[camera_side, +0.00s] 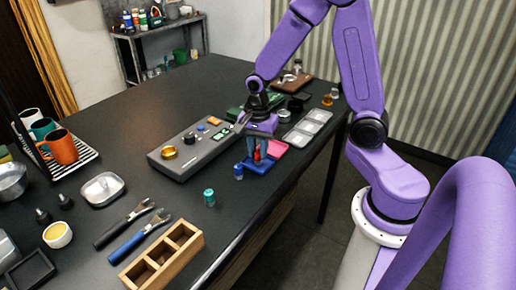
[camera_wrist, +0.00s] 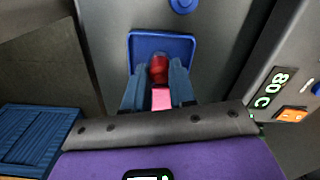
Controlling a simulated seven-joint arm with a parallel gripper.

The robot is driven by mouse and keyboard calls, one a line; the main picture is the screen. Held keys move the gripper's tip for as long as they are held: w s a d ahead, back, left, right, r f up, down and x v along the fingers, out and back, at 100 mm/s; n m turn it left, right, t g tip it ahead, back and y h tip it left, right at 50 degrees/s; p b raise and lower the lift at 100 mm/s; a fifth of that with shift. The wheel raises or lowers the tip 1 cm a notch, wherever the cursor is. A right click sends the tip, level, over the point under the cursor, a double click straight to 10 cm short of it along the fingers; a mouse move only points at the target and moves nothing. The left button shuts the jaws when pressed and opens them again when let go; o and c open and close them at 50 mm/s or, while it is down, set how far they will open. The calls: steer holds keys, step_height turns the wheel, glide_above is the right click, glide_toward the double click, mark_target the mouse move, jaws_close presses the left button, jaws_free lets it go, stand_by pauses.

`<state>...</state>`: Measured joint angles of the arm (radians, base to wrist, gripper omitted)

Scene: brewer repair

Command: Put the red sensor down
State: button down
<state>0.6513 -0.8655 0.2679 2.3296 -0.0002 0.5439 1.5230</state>
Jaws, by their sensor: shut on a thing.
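The red sensor (camera_side: 257,156) is held between the fingertips of my gripper (camera_side: 258,152), which points down at the right side of the table. In the wrist view, the red sensor (camera_wrist: 158,68) shows as a rounded red end between the two blue-grey fingers (camera_wrist: 158,88). It appears over a shallow blue tray (camera_wrist: 160,40). I cannot tell whether the sensor touches the tray. A pink tray (camera_side: 279,147) lies behind the blue one. A pink patch also shows between the fingers in the wrist view.
A blue cylinder (camera_side: 238,172) and a teal cylinder (camera_side: 209,197) stand in front. A pale compartment tray (camera_side: 304,130) is behind. A wooden box (camera_side: 160,258) is nearer.

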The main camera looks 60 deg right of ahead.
mark_target(258, 152)
steer(key=shift+f, duration=0.15)
steer(key=c, duration=0.9)
jaws_free()
step_height(258, 152, up, 12)
steer(key=s+a+f+n, duration=0.1)
steer(key=s+a+n, duration=0.1)
steer(key=s+n, duration=0.4)
steer(key=s+a+n, duration=0.3)
steer(key=s+n, duration=0.4)
steer(key=n, duration=0.5)
steer(key=s+a+f+n, duration=0.1)
steer(key=s+a+n, duration=0.1)
steer(key=s+n, duration=0.5)
steer(key=shift+s+a+f+n, duration=0.1)
steer(key=shift+a+f+n, duration=0.1)
steer(key=shift+n, duration=0.45)
steer(key=shift+a+f+n, duration=0.1)
steer(key=shift+a+n, duration=0.1)
steer(key=shift+n, duration=0.45)
